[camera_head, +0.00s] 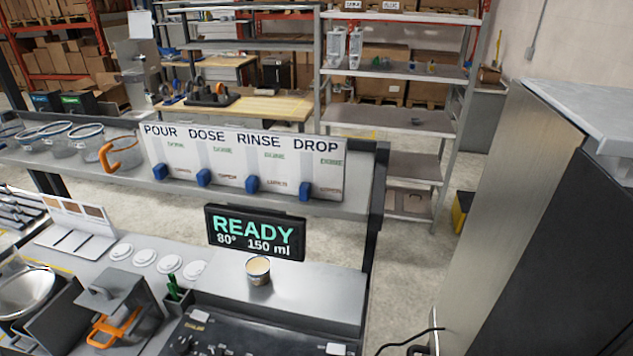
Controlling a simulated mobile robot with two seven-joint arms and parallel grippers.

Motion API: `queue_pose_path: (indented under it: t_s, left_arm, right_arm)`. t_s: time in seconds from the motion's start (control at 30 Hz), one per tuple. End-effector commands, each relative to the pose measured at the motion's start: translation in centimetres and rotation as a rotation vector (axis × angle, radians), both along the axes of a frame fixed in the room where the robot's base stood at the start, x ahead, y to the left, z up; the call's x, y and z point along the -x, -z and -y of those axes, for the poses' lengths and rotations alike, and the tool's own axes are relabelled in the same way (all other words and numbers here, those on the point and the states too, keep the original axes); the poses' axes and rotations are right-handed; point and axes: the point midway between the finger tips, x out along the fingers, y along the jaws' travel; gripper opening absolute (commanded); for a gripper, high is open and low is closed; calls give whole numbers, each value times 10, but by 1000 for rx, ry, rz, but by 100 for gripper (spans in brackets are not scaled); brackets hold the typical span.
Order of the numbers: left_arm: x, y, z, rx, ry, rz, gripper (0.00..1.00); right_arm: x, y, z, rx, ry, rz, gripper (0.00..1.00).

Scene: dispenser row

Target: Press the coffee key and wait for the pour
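A black display (255,232) reads "READY 80° 150 ml" in green and white. Below it, a small cup (258,270) with a pale beige top stands upright on a grey metal surface (320,297). A dark control panel (250,338) with small knobs and pale labels lies at the bottom edge, partly cut off. Its labels are too small to read, so I cannot tell which key is the coffee key. No pour is visible. Neither of my grippers is in view.
A white board (225,160) marked POUR, DOSE, RINSE, DROP carries blue sliders. A tall metal cabinet (500,200) stands at right. Open floor lies between.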

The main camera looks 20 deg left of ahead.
Motion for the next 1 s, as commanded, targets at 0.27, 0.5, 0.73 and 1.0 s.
queue_pose_path:
  t_s: [0.27, 0.5, 0.73, 1.0]
  left_arm:
    - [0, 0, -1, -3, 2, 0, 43]
    - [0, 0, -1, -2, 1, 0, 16]
    - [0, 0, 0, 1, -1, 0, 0]
    - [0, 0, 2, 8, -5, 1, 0]
  right_arm:
    - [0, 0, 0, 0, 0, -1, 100]
    - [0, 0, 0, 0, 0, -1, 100]
    - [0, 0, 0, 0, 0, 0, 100]
    - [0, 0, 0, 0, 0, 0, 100]
